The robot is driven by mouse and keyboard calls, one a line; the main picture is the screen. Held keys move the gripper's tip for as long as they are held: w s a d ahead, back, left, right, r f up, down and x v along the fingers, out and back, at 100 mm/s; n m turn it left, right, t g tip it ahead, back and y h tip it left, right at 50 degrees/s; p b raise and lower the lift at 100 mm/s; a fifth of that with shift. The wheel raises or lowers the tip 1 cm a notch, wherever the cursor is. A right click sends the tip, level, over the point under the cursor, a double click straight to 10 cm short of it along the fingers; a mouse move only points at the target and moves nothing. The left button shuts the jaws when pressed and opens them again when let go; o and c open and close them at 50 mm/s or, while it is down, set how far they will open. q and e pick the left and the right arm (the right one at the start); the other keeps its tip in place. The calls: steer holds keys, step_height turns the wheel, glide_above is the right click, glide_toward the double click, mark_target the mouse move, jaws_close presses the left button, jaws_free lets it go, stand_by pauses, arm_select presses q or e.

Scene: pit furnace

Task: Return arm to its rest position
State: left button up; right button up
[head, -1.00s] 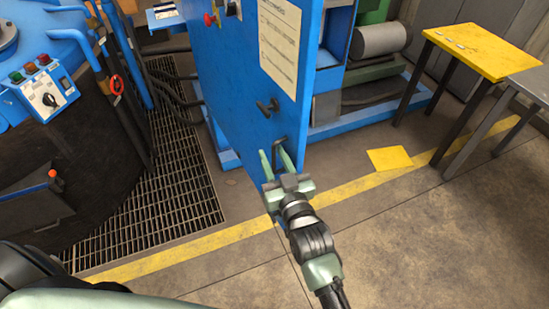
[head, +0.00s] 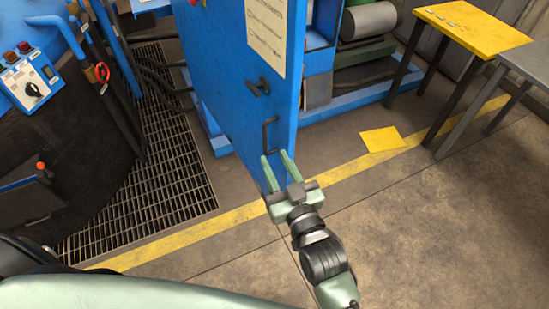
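My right gripper (head: 276,172) is in the lower middle of the head view, its two green fingers spread apart with nothing between them. It is in front of the lower part of the blue cabinet (head: 233,103). A dark bent handle (head: 269,134) on the cabinet shows just above the fingertips; the fingers are not around it. I cannot tell how far the fingers are from the panel. My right arm (head: 322,255) reaches up from the bottom edge. My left gripper is out of view.
A dark round furnace body (head: 75,150) with a blue control box (head: 33,82) stands at left beside a floor grating (head: 165,180). A yellow-topped table (head: 475,38) and a grey table (head: 532,62) stand at right. A yellow plate (head: 382,139) lies on the floor. The right foreground floor is clear.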

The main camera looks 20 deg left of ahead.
stand_by(0.3)
steer(key=s+d+f+m+g+h, duration=0.15)
steer(key=d+f, duration=0.35)
steer(key=f, duration=0.7)
steer(key=s+d+f+g+h, duration=0.3)
steer(key=d+f, duration=0.1)
steer(key=f, duration=0.8)
steer(key=s+d+f+m+g+h, duration=0.1)
steer(key=s+d+f+g+h, duration=0.3)
steer(key=f, duration=0.8)
steer(key=s+d+f+g, duration=0.1)
steer(key=s+d+f, duration=0.5)
steer(key=s, duration=0.3)
steer(key=s+d+f+m+g+h, duration=0.1)
steer(key=s+d+f+g, duration=0.1)
steer(key=s+d+f, duration=0.5)
steer(key=s+d+f+m+g+h, duration=0.1)
steer(key=s+d+f, duration=0.5)
steer(key=s, duration=0.6)
steer(key=shift+s+d+f+g, duration=0.35)
steer(key=shift+d+g, duration=0.2)
steer(key=shift+d, duration=0.55)
steer(key=shift+w, duration=0.1)
